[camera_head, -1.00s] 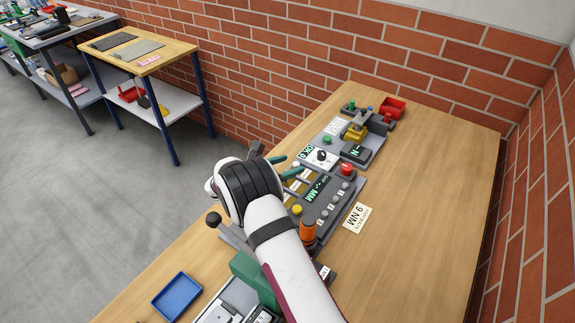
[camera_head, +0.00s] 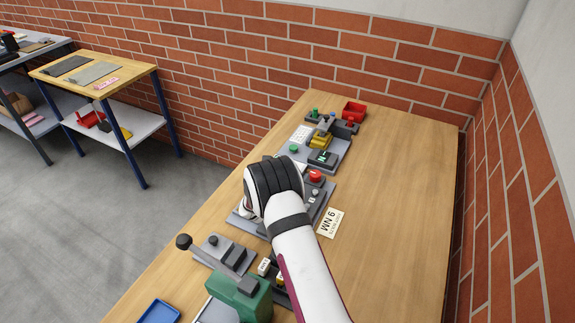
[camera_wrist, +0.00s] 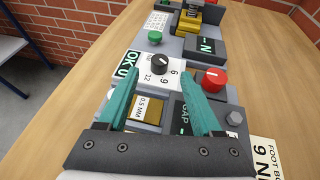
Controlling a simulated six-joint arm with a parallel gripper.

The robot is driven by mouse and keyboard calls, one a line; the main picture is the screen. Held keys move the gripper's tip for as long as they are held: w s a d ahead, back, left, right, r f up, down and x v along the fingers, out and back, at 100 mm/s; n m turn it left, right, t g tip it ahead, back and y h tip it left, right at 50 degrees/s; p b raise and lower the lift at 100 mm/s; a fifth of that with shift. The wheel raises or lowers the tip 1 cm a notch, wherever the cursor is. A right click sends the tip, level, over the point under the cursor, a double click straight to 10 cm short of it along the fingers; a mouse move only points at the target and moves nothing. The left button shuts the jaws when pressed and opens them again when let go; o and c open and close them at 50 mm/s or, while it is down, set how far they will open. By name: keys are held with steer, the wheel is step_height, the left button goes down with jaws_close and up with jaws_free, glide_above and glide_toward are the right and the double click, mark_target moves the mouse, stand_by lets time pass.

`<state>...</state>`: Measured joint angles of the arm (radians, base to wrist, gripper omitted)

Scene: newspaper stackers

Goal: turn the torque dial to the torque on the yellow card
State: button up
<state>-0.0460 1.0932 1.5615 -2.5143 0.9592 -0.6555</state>
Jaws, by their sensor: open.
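The torque dial (camera_wrist: 160,63) is a black knob on a white panel marked 6, 9 and 12, with a green-lit display beside it. I cannot tell its exact pointer direction. In the wrist view my gripper (camera_wrist: 160,77) has its two teal fingers open, with the dial showing between and just beyond the tips. I see nothing held, and contact cannot be told. The pale yellow card (camera_head: 329,222), reading 9 NM, lies flat on the bench right of the fixtures; part of it shows in the wrist view (camera_wrist: 265,155). In the head view my wrist hides the dial and fingers.
A red button (camera_wrist: 213,80) stands close right of the right finger. A green button (camera_wrist: 155,37) and a grey block with a lit N (camera_wrist: 205,46) lie beyond. A green lever press (camera_head: 240,298) stands at the near end. The bench right of the card is clear.

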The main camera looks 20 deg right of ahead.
steer(key=x, duration=0.6)
steer(key=shift+w+d, duration=0.2)
jaws_close()
